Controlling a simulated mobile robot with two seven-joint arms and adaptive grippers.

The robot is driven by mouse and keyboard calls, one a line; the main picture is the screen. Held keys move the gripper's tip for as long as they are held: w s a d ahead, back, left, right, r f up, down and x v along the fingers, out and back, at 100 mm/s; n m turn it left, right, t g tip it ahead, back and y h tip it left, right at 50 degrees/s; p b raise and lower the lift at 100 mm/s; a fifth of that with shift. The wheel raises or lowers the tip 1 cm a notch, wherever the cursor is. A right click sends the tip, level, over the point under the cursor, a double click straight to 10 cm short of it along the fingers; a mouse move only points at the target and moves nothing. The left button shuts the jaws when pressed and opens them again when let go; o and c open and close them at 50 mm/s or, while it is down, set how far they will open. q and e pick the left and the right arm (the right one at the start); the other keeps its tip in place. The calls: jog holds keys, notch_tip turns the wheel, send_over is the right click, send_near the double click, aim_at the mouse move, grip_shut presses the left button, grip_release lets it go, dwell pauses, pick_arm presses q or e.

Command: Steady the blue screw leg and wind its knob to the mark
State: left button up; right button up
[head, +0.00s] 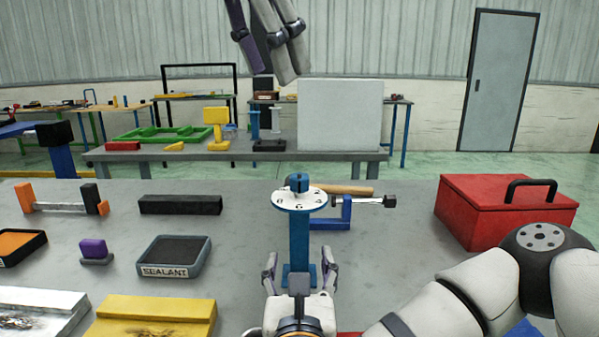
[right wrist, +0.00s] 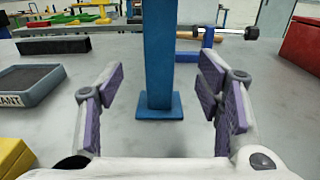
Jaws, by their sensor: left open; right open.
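The blue screw leg (head: 299,240) stands upright on the grey table, with a square blue foot. My left gripper (head: 275,60) is open, high above and behind the leg in the picture, touching nothing.
Behind the leg lie a blue clamp (head: 345,212) with a black-ended bar and a wooden handle (head: 345,189). A red toolbox (head: 500,215) stands at right. A sealant tray (head: 175,258), black bar (head: 180,204) and yellow block (head: 150,318) lie at left. The table around the foot is clear.

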jog(key=shift+s, duration=1.1)
jog(key=shift+f, duration=0.1)
jog(key=o, duration=0.6)
jog(key=shift+c, duration=0.2)
send_near(299, 183)
jog(key=w+f, duration=0.2)
jog(key=w, duration=0.1)
jog(key=shift+w+f, duration=0.15)
